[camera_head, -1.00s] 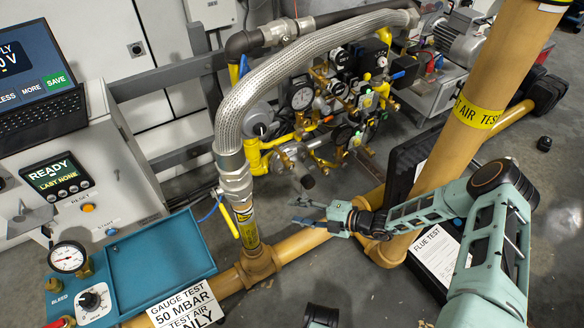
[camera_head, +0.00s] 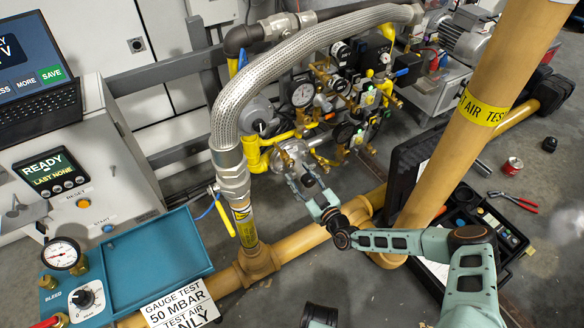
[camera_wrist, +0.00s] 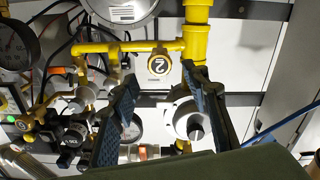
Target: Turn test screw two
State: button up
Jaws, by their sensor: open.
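In the head view my gripper (camera_head: 300,182) is low in front of the valve assembly (camera_head: 335,105), near brass fittings on the yellow pipe. The number 2 cannot be made out there.
A braided hose (camera_head: 245,90) arches over the left of the assembly. A thick yellow post (camera_head: 440,150) stands right of my gripper, with an open black case (camera_head: 480,225) behind it. A red can (camera_head: 512,165) and red-handled pliers (camera_head: 515,202) lie on the floor at right.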

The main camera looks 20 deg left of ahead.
aim_at(291, 165)
jog(key=b+x, duration=0.1)
jog(key=x, duration=0.4)
grip_shut()
dwell(0.3)
